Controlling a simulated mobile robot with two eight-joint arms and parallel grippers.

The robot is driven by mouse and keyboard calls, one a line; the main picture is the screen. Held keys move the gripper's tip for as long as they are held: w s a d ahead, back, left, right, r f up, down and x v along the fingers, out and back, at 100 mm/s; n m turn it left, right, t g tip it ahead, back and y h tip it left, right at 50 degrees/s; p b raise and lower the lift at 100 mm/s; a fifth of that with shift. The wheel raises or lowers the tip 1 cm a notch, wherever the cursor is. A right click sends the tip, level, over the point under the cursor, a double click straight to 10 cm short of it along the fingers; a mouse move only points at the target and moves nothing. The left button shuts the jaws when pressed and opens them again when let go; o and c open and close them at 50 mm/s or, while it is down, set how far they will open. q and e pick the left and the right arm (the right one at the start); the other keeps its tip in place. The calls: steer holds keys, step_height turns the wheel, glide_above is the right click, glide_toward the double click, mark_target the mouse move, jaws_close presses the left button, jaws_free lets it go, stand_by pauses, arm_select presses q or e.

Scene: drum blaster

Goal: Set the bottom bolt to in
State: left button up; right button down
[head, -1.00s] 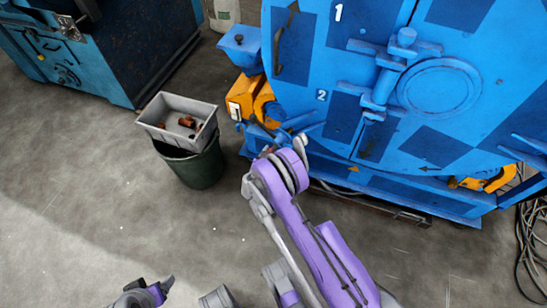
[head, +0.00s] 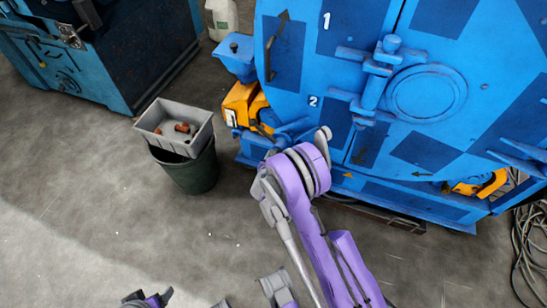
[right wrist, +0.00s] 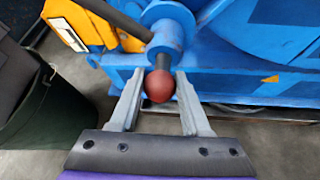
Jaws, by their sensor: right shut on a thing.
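The bottom bolt (right wrist: 165,30) is a blue cylinder on the lower left of the blue drum door, beside the orange part. A dark rod runs to it from upper left, and a dark red ball knob (right wrist: 158,86) shows just below it. My right gripper (right wrist: 160,72) has its two grey fingers on either side of the bolt's end and knob, shut on the bolt. In the head view my purple right arm (head: 318,225) reaches up to this spot and hides most of the contact. My left gripper (head: 148,299) is low at the bottom edge, partly cut off.
A grey tray (head: 150,118) with small reddish pieces sits on a dark green bin (head: 190,172) left of the drum. A teal machine (head: 120,60) stands at the upper left. Cables (head: 528,240) lie at the right.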

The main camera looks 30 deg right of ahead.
steer(key=shift+d+r, duration=0.1)
steer(key=shift+d, duration=0.2)
steer(key=shift+c, duration=1.9)
jaws_free()
steer(key=shift+s, duration=0.1)
steer(key=shift+a, duration=0.1)
steer(key=shift+s+a, duration=0.1)
steer(key=shift+a, duration=0.05)
steer(key=p+v, duration=0.1)
steer(key=v, duration=0.9)
steer(key=shift+r+p, duration=0.15)
steer(key=shift+p, duration=0.2)
steer(key=shift+s, duration=0.1)
